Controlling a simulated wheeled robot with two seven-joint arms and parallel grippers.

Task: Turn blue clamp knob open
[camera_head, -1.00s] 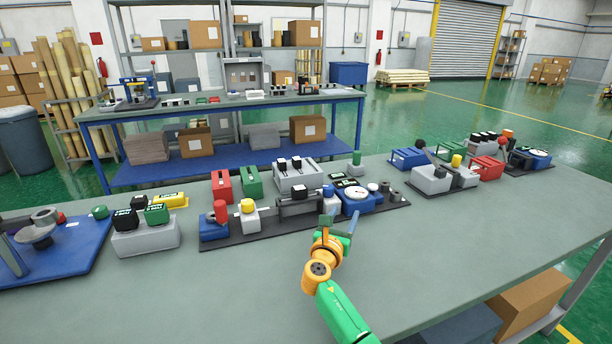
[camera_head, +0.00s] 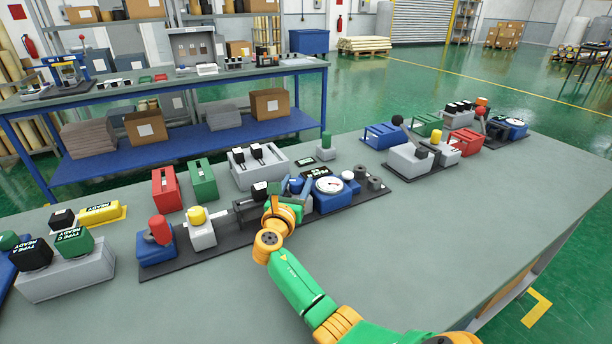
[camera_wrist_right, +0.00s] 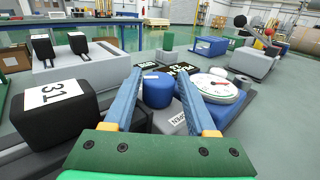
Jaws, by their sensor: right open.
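The blue clamp knob (camera_wrist_right: 158,89) is a round blue cylinder. In the wrist view it stands between the two blue fingers of my right gripper (camera_wrist_right: 160,90), a little beyond them. The fingers are apart on either side of it, and I cannot tell whether they touch it. A label with part of the word OPEN (camera_wrist_right: 177,119) lies by the right finger. In the head view my right gripper (camera_head: 291,190) is at the fixture, and the knob (camera_head: 295,186) is partly hidden by the fingers. My left gripper is in neither view.
A white dial gauge (camera_wrist_right: 212,88) on a blue base is close to the right finger. A black block marked 31 (camera_wrist_right: 55,108) is left of the gripper. A grey box with two black-topped levers (camera_head: 258,168) stands behind. The front table surface (camera_head: 400,240) is clear.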

